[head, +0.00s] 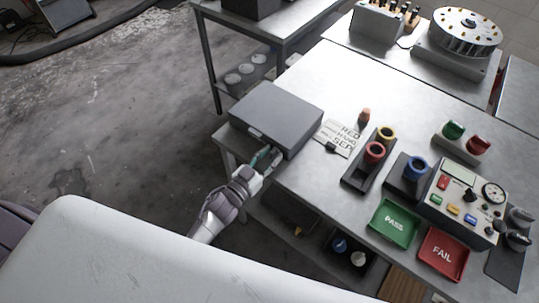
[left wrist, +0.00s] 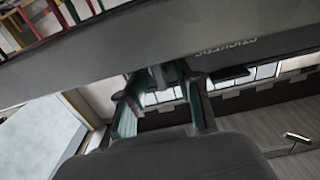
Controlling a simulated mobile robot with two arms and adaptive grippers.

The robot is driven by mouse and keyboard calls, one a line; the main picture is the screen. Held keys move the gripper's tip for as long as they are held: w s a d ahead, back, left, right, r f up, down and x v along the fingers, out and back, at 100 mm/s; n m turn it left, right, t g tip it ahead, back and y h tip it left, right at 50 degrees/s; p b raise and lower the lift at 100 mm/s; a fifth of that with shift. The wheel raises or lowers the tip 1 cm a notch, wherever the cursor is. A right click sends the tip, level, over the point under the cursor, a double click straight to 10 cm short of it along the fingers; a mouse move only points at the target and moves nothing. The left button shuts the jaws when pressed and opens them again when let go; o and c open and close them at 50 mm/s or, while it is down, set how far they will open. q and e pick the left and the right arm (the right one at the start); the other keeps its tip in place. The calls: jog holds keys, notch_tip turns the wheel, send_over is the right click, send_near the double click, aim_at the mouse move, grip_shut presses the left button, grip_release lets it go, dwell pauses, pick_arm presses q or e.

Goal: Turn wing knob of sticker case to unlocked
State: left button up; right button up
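The sticker case (head: 278,112) is a closed grey box at the left corner of the workbench. Its front face, with upside-down lettering, crosses the left wrist view (left wrist: 225,50). My left gripper (head: 266,157) is at the front face of the case. In the left wrist view its two greenish fingers (left wrist: 160,95) stand apart, with a gap between them. A small dark part, apparently the wing knob (left wrist: 157,76), juts from the case between the fingertips. I cannot tell whether the fingers touch it, nor its exact angle. My right gripper is not in view.
On the workbench (head: 330,85), right of the case, lie a lettered card (head: 338,137), a holder with red and yellow rings (head: 368,162), a green PASS tray (head: 394,223), a red FAIL tray (head: 444,254) and a control panel (head: 462,200). Open floor (head: 100,130) lies left.

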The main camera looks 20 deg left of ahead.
pick_arm(q)
grip_shut()
jog(key=shift+r, duration=0.1)
dwell(0.3)
jog(key=m+b, duration=0.1)
jog(key=m, duration=0.3)
jog(key=shift+m, duration=0.4)
jog(key=m+b, duration=0.1)
jog(key=m, duration=0.3)
jog(key=shift+d+m, duration=0.1)
jog(key=shift+m, duration=0.2)
jog(key=m+b, duration=0.2)
jog(key=m, duration=0.2)
jog(key=shift+m+b, duration=0.85)
jog(key=shift+m, duration=1.35)
